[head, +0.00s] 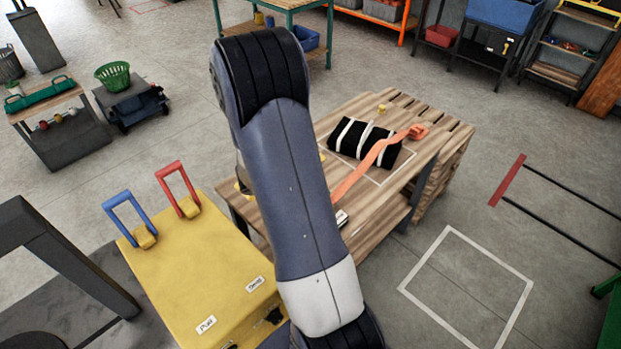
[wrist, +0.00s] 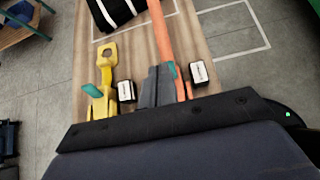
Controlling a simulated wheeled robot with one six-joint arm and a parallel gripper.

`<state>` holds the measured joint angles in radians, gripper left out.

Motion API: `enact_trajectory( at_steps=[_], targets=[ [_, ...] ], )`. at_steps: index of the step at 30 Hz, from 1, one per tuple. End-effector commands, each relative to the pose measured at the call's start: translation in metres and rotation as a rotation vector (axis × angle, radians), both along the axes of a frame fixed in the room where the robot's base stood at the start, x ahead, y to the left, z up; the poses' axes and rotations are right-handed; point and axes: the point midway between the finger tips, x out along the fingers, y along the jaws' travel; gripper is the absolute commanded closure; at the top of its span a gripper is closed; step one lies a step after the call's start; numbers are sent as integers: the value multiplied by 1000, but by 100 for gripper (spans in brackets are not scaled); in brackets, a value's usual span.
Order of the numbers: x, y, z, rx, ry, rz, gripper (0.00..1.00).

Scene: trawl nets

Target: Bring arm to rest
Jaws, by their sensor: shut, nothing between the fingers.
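My arm rises through the middle of the head view and hides my gripper there. In the wrist view my gripper (wrist: 160,80) is shut and empty, pointing over the wooden table (wrist: 140,50). An orange strap (wrist: 163,35) runs along the table just past the fingertips; I cannot tell whether they touch it. A yellow tool (wrist: 104,72) with a ring end lies to the left of the fingers.
A yellow box (head: 185,268) with a red handle (head: 177,185) and a blue handle (head: 124,215) stands left of my arm. Small labelled blocks (wrist: 126,91) (wrist: 198,72) lie on the table near the fingers. Floor at the right, around a white outlined square (head: 468,290), is clear.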

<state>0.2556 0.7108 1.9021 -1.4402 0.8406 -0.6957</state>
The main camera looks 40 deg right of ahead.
Motion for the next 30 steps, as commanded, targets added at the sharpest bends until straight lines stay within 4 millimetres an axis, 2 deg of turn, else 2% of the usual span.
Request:
enact_trajectory(
  at_steps=[21,26,30],
  targets=[
    [0,0,0,0,1,-1,100],
    [2,-4,-13,0,2,-1,100],
    [3,-12,-39,0,3,-2,100]
  ],
)
